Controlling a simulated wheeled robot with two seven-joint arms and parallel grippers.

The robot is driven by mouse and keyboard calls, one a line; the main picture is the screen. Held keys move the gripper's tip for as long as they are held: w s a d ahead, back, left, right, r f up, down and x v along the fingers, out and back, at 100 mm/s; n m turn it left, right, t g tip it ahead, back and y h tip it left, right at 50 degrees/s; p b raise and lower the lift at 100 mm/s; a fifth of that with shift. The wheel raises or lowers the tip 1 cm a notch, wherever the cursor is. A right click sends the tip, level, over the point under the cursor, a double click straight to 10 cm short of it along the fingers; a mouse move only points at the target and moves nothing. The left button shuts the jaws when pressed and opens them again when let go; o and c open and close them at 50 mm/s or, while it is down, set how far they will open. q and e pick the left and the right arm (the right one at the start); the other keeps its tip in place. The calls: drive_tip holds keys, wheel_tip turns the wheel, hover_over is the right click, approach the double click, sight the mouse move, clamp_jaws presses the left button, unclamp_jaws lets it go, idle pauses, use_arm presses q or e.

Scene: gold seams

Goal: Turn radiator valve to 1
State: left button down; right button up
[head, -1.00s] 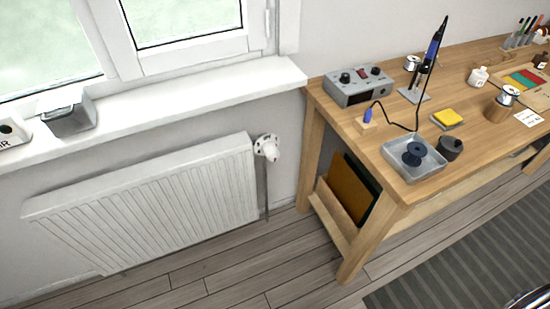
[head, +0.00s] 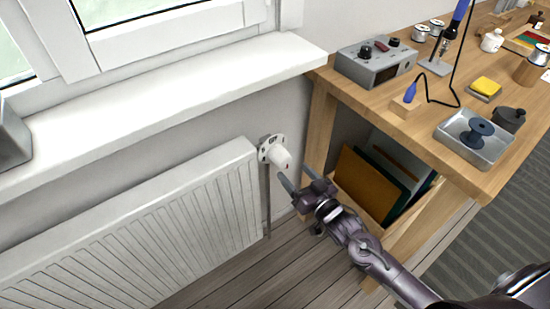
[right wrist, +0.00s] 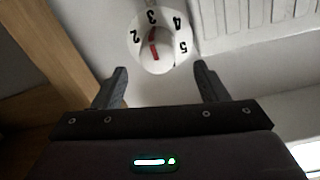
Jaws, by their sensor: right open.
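The white radiator valve (head: 277,153) sits at the upper right end of the radiator, on a round white dial plate. In the right wrist view the valve knob (right wrist: 157,55) shows a red mark pointing towards the 3; the numbers 2, 3, 4 and 5 can be read and the 1 cannot be seen. My right gripper (head: 294,177) is open and empty, just below and to the right of the knob, its fingers pointing at it. In the wrist view its fingers (right wrist: 160,68) stand apart on either side below the knob, not closed on it. My left gripper is out of view.
The white radiator (head: 150,230) is left of the valve, under the windowsill (head: 170,95). The wooden workbench (head: 465,175) stands close on the right, its leg beside my right arm. Boards (head: 370,185) lean beneath it. A grey control box (head: 375,65) stands on top.

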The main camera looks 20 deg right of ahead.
sight(287, 163)
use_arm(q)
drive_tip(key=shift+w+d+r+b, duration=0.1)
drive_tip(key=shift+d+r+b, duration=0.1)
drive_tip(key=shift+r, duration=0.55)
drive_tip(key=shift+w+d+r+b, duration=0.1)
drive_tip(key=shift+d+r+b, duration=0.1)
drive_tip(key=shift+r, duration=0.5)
use_arm(e)
drive_tip(key=shift+x, duration=3.6)
drive_tip(key=c, duration=1)
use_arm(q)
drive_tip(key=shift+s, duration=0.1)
